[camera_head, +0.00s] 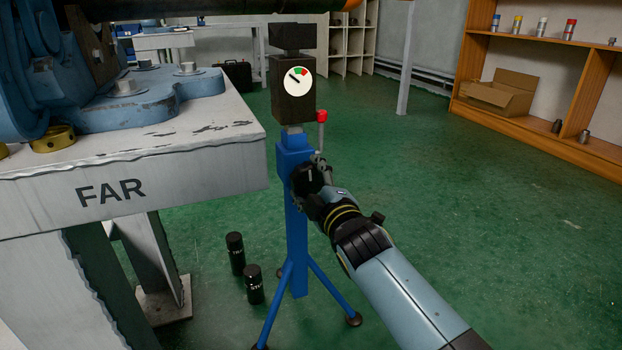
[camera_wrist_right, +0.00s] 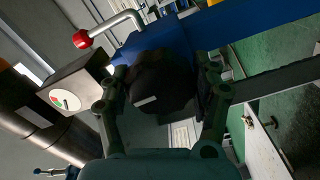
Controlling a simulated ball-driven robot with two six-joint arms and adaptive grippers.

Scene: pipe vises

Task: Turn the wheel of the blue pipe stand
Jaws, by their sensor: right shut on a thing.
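The blue pipe stand (camera_head: 296,220) stands upright on splayed legs at the right end of the table marked FAR. Its dark head carries a round gauge (camera_head: 298,81) with green and red zones; the gauge also shows in the right wrist view (camera_wrist_right: 65,99). A crank handle with a red knob (camera_head: 322,116) sticks up beside the blue post; the red knob is at the upper left in the wrist view (camera_wrist_right: 82,39). My right gripper (camera_head: 308,180) is at the post's side, shut on the dark wheel (camera_wrist_right: 162,82), which sits between its fingers. My left gripper is not in view.
The white table (camera_head: 215,160) with blue machinery is close on the left. Two black cans (camera_head: 236,253) stand on the floor by the stand's legs. A wooden shelf (camera_head: 590,100) stands at the right. Green floor is clear right of the stand.

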